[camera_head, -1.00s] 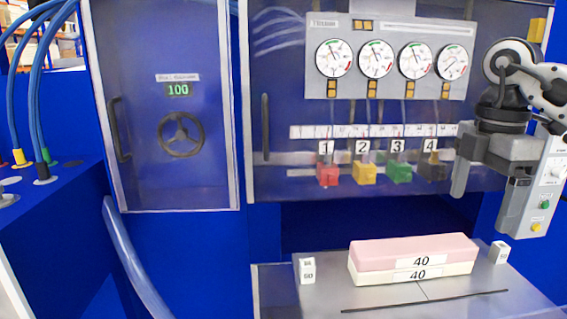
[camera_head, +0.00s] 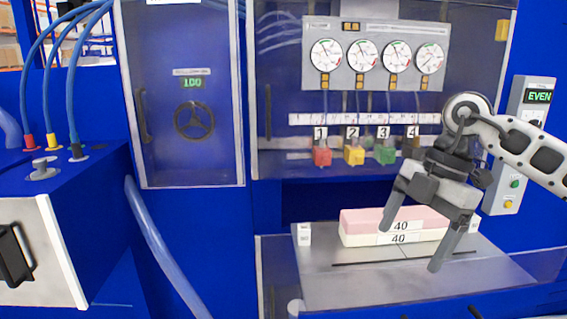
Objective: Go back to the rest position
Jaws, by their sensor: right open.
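My right gripper (camera_head: 412,243) is open and empty. Its arm comes in from the right, and its two fingers point down in front of the machine's metal plate (camera_head: 340,280). A pink foam block (camera_head: 365,220) marked 40 lies on a white foam block (camera_head: 362,240), also marked 40, at the back of the plate. The gripper hides the right part of both blocks; it appears in front of them, with no clear contact. My left gripper is not in view.
A display box (camera_head: 538,97) reading EVEN is at the right. Gauges (camera_head: 375,57) and numbered coloured blocks (camera_head: 322,157) sit behind a clear panel. A small white block (camera_head: 304,235) stands on the plate's left. A blue bench with hoses (camera_head: 66,65) is at the left.

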